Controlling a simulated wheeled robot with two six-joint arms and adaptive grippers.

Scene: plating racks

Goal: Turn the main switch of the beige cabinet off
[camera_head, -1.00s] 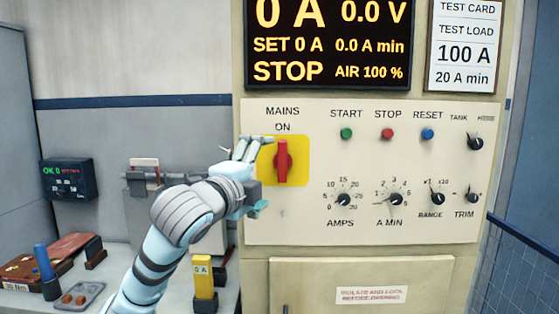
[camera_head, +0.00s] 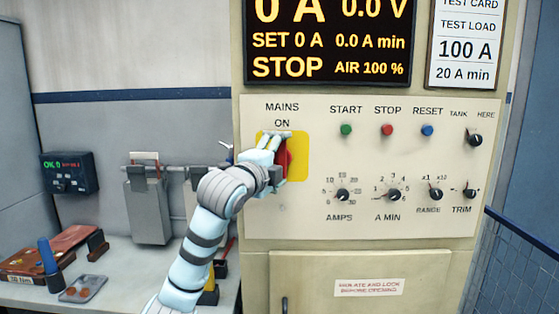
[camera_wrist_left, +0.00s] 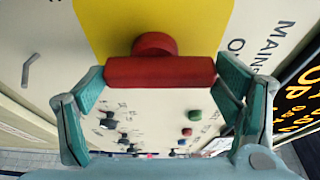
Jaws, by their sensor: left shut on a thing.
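The beige cabinet (camera_head: 350,222) stands in the middle and right of the head view. Its main switch is a red handle (camera_head: 287,158) on a yellow plate (camera_head: 301,158), below the labels MAINS and ON. My left gripper (camera_head: 279,157) is at the switch and hides much of the handle in the head view. In the left wrist view, the red handle (camera_wrist_left: 160,71) lies between the two fingers of my left gripper (camera_wrist_left: 162,82), which are shut on its two ends. The handle appears upright on the panel, in line with ON. My right gripper is not in view.
Green START (camera_head: 346,130), red STOP (camera_head: 387,130) and blue RESET (camera_head: 427,130) buttons sit right of the switch, with several black knobs below. A display (camera_head: 328,45) is above. A bench (camera_head: 110,290) with small objects stands at the left.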

